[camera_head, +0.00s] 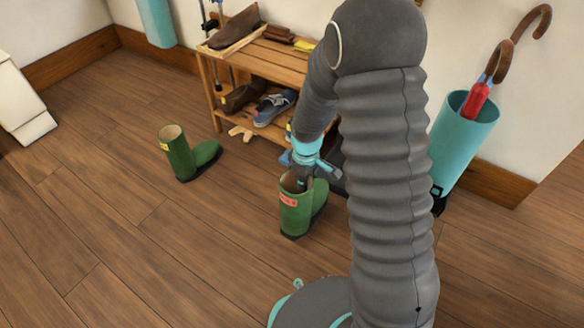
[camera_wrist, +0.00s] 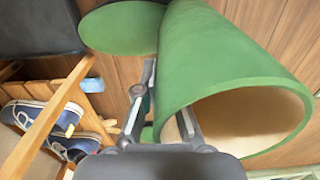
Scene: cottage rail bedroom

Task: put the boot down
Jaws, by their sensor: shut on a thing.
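A green rubber boot with a red label (camera_head: 296,217) stands upright below my arm in the head view, its toe to the right and partly hidden. My gripper (camera_head: 299,182) is shut on the rim of its shaft. In the wrist view the boot (camera_wrist: 215,60) fills the upper right, with its pale lining showing; one finger is inside the opening and one outside. I cannot tell whether its sole touches the floor. The other green boot, with a yellow label (camera_head: 180,155), stands upright on the floor to the left.
A wooden shoe rack (camera_head: 265,62) with shoes stands behind, against the wall. A teal umbrella holder (camera_head: 463,135) is at the right. A small wooden piece (camera_head: 241,132) lies by the rack. The floor at the left and front is clear.

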